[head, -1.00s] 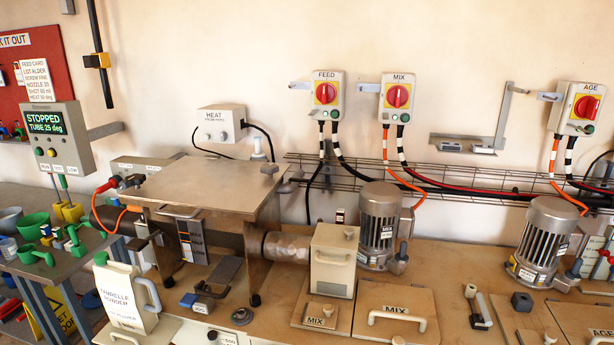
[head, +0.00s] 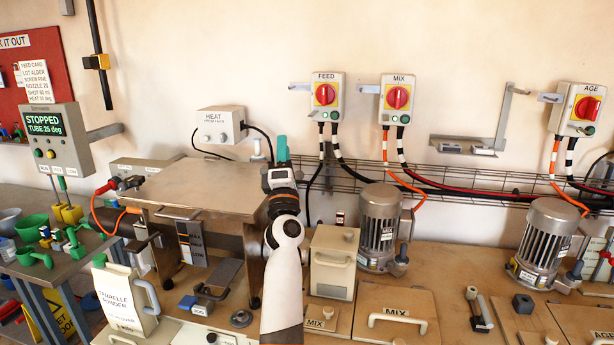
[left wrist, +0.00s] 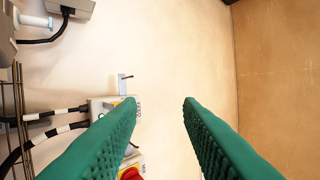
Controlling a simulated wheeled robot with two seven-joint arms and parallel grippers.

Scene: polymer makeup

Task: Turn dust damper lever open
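No lever marked as a dust damper can be read in these views. A pale upright fitting with a knob (head: 258,149) stands by the wall below the HEAT box; I cannot tell if it is the damper lever. My left gripper (head: 281,150) is raised in front of the wall, just right of that fitting, with green fingers pointing up. In the left wrist view the gripper (left wrist: 159,104) is open, with nothing between its two green ridged fingers. A grey bracket (left wrist: 122,84) and a switch box show beyond the left finger. My right gripper is not in view.
The FEED switch (head: 325,94) and MIX switch (head: 397,98) are on the wall right of my gripper. The HEAT box (head: 220,125) is left. A wire cable tray (head: 440,180) runs along the wall. A metal-topped machine (head: 200,187) and motor (head: 379,230) stand on the bench.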

